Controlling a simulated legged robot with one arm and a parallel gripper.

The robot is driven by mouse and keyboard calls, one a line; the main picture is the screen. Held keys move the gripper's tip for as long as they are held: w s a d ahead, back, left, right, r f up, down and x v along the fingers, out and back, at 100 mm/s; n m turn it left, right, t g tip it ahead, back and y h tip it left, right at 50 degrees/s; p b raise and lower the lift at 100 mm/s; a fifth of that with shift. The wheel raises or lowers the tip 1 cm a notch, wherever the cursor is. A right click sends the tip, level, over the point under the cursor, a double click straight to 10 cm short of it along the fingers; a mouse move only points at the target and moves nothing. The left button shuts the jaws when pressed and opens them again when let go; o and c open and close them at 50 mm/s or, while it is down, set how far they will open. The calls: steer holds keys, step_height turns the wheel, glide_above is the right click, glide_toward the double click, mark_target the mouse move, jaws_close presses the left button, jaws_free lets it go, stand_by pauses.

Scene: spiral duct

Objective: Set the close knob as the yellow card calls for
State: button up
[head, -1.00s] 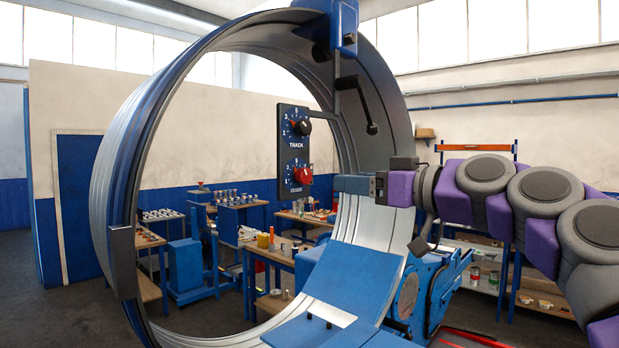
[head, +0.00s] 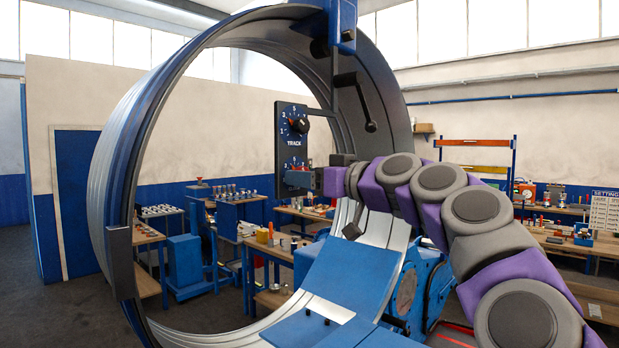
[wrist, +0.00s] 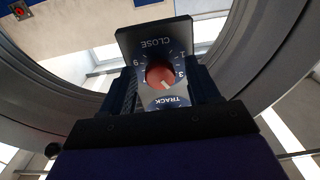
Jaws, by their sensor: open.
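A dark dial panel hangs inside the big metal ring. Its lower dial, marked CLOSE, carries the red close knob (wrist: 160,75), seen upside down in the wrist view. The knob's pale pointer mark faces down and slightly right there; the number it meets is unclear. My gripper (wrist: 163,88) is open, its dark jaws on either side of the knob; contact cannot be told. In the head view my gripper (head: 316,180) stands in front of the panel's lower right and hides most of the knob. I cannot make out the yellow card in either view.
The TRACK knob (head: 299,124) sits directly above, close to my gripper. The metal ring (head: 120,195) surrounds the panel, and a black-handled lever (head: 358,100) hangs at its upper right. A board with SETTING lettering (head: 606,208) stands far right. Benches stand behind.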

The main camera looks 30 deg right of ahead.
steer(key=shift+c, duration=0.2)
steer(key=shift+d, duration=0.15)
steer(key=c, duration=1)
